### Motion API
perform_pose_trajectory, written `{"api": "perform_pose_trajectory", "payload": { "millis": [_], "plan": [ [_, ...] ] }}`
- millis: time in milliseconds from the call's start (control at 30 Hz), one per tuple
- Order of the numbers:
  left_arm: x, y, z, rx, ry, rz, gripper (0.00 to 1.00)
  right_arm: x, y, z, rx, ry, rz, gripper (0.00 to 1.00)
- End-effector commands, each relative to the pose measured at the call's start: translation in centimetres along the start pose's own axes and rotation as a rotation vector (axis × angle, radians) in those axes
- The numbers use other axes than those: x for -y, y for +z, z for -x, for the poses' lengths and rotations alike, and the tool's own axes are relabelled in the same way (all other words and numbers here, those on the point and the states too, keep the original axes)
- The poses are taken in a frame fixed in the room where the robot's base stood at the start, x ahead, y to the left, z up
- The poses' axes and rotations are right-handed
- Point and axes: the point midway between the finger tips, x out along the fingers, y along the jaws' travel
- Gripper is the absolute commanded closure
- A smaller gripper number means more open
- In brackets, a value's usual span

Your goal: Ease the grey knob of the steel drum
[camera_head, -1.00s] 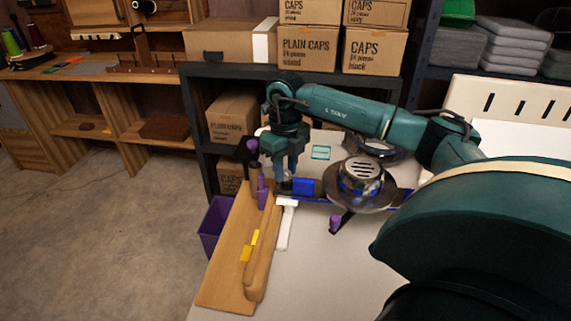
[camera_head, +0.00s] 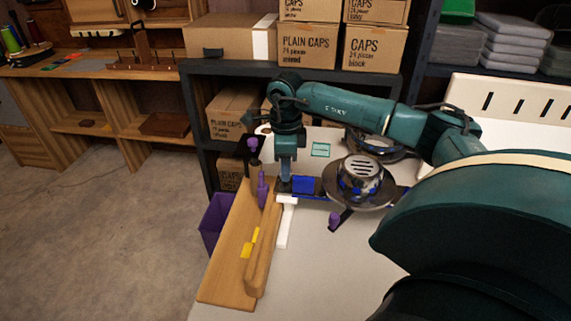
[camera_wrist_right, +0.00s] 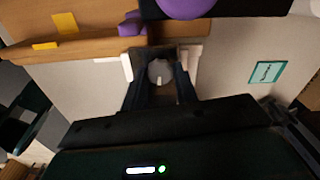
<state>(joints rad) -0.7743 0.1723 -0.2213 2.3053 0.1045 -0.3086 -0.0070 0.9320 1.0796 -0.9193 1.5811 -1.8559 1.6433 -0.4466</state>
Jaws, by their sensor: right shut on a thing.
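The steel drum (camera_head: 362,168), a round metal body with a slotted top and a wide rim, stands on the pale table beside my right gripper. My right gripper (camera_head: 285,187) points down at the end of a blue bar left of the drum. In the right wrist view the grey knob (camera_wrist_right: 160,72), round with a light mark on its face, sits between the fingertips of my right gripper (camera_wrist_right: 160,80), which is shut on it. In the head view the knob is hidden by the fingers. My left gripper is not in view.
A wooden board (camera_head: 232,250) with purple handles (camera_head: 262,188) and yellow pieces lies along the table's left edge. A blue block (camera_head: 303,186) and a white strip (camera_head: 286,222) are close to the right gripper. A purple bin (camera_head: 213,225) stands below. The front tabletop is clear.

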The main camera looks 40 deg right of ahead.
Motion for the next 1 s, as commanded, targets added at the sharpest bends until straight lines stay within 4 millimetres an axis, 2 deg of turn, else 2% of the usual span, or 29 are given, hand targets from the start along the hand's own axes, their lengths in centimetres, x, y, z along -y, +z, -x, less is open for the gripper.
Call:
{"api": "perform_pose_trajectory", "payload": {
  "millis": [267, 700, 733, 1000],
  "plan": [
    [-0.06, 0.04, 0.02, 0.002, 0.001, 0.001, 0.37, 0.07, 0.04, 0.12, 0.003, -0.003, 0.069, 0.94],
    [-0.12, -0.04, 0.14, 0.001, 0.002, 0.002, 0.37, 0.07, 0.05, 0.13, 0.004, -0.003, 0.077, 0.94],
    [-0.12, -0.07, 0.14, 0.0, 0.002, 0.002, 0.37, 0.08, 0.05, 0.13, 0.003, -0.003, 0.077, 0.7],
    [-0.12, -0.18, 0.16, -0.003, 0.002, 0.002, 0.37, 0.04, 0.02, 0.07, 0.002, -0.002, 0.077, 0.49]
  ]
}}
